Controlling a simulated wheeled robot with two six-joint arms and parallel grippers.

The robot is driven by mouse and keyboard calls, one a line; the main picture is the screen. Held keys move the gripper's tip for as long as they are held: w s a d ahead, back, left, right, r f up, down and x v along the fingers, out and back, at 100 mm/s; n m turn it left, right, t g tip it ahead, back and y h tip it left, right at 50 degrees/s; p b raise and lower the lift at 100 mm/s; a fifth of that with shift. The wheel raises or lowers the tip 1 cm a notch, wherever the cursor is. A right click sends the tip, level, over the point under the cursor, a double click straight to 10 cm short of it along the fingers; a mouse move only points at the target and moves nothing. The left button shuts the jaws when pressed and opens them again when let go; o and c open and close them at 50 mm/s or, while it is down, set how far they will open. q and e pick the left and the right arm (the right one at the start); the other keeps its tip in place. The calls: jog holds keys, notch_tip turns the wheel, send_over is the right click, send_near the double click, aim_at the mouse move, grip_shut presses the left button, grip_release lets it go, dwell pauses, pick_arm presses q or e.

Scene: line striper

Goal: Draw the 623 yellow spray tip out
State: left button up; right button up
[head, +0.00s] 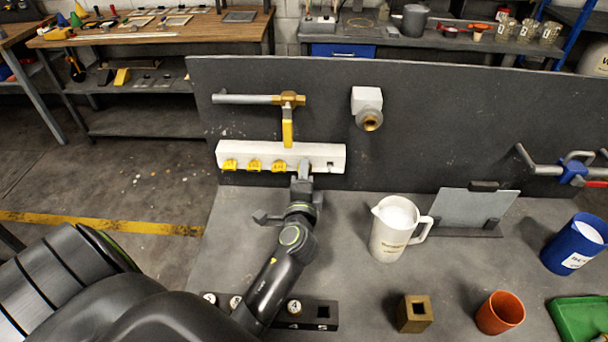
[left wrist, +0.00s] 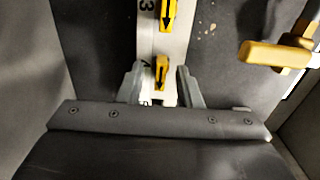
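A white rack (head: 200,148) is fixed low on the dark upright panel, with several yellow spray tips in a row. Tips show at its left (head: 229,165), beside that (head: 253,166) and nearer the middle (head: 279,167); I cannot read a 623 on any. My left gripper (head: 303,172) reaches up to the rack right of these and hides part of it. In the left wrist view, a yellow tip with a black arrow (left wrist: 162,72) stands between the two fingers, with gaps on both sides. Another yellow tip (left wrist: 168,15) is beyond it. My right gripper is out of view.
A yellow-handled brass valve (head: 288,130) hangs just above the rack. A white jug (head: 396,230) stands right of my left arm. A black numbered block (head: 320,314), a brass block (head: 414,313) and an orange cup (head: 500,313) are near the front.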

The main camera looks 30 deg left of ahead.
pick_arm(q)
grip_shut()
jog(key=shift+s+d+f, duration=0.1)
jog(key=shift+s, duration=0.05)
jog(key=shift+s+d, duration=0.25)
jog(key=shift+s, duration=0.1)
jog(key=shift+s, duration=0.1)
jog(key=shift+v, duration=2.3)
